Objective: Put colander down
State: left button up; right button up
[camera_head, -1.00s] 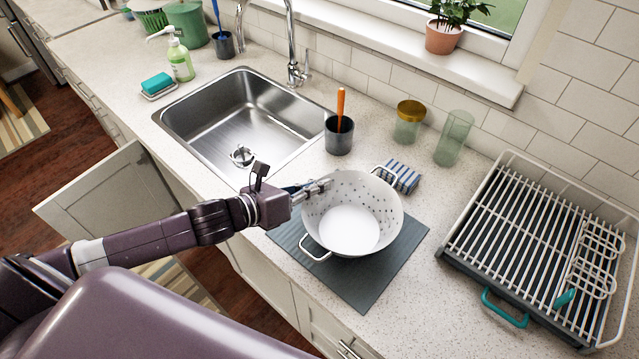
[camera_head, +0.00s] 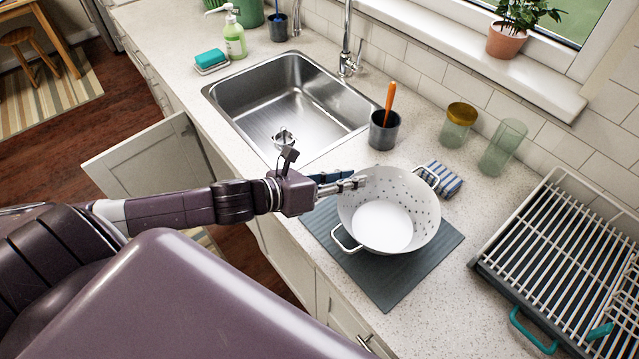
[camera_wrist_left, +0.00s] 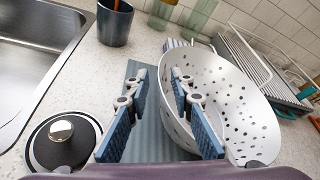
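The white perforated colander (camera_head: 388,238) sits upright on the dark grey mat (camera_head: 385,290) on the counter, with its two handles at the near left and far right. My left gripper (camera_head: 345,182) is at the colander's left rim. In the left wrist view the gripper (camera_wrist_left: 160,115) has its fingers spread, with the mat showing between them. The left finger is outside the colander (camera_wrist_left: 235,85); the right finger overlaps its wall, and I cannot tell whether it touches. The colander's underside is hidden. My right gripper is not in view.
A dark cup with an orange-handled utensil (camera_head: 385,130) stands behind the colander. The sink (camera_head: 255,110) is to the left, two glass jars (camera_head: 458,125) behind, and a dish rack (camera_head: 560,262) to the right.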

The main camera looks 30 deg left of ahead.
pick_arm(q)
jog(key=v, duration=0.3)
jog(key=shift+s, duration=0.2)
jog(key=shift+p+v, duration=0.3)
jog(key=shift+v, duration=2.6)
jog(key=shift+r, duration=0.1)
jog(key=shift+a, duration=0.1)
